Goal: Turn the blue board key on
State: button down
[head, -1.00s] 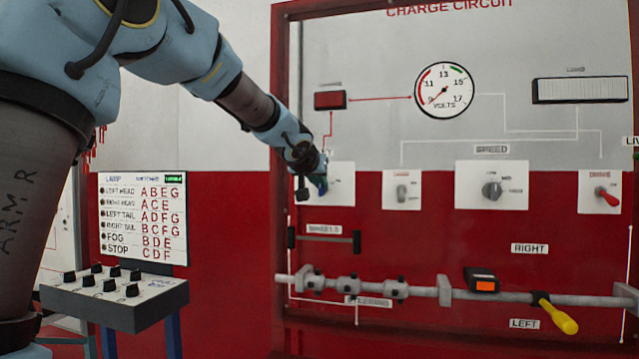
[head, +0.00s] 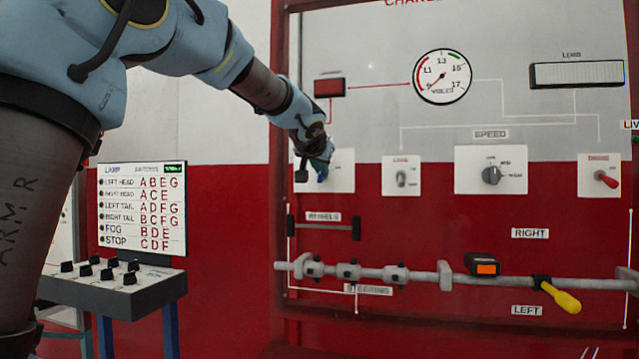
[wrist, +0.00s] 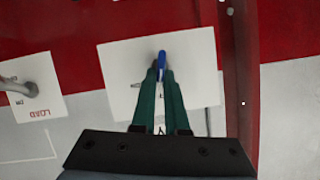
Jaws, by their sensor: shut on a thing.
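The blue key (wrist: 162,62) shows in the wrist view as a small blue handle on a white plate (wrist: 115,68). My gripper (wrist: 161,78) has its two green fingers close together at the plate, shut on the blue key. The fingers hide most of the key and part of the plate's lettering. In the head view my gripper (head: 321,170) is in front of the same white plate (head: 344,172), at the left of the charge circuit board. The blue key is mostly hidden there by my gripper.
To the right on the board are a load switch (head: 402,177), a speed knob (head: 491,174) and a red-handled switch (head: 606,179). A steering rod (head: 420,274) runs below. A lamp switch box (head: 115,287) stands at the left.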

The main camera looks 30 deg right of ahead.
jog(key=shift+s+d+f+m+t+y+b, duration=0.3)
jog(key=shift+m+t+b, duration=0.6)
jog(key=shift+b, duration=1.05)
jog(key=shift+w+f+m+t+y+b, duration=0.1)
jog(key=shift+m+t+y+b, duration=0.25)
jog(key=shift+m+b, duration=1.3)
jog(key=shift+s+d+f+m+t+y+b, duration=0.3)
jog(key=shift+m+t+b, duration=0.4)
jog(key=shift+b, duration=1.6)
jog(key=shift+w+a+r, duration=0.1)
jog(key=shift+a+r, duration=0.05)
jog(key=c, duration=0.9)
grip_release()
jog(key=shift+c, duration=0.2)
jog(key=b+v, duration=0.2)
jog(key=v, duration=0.9)
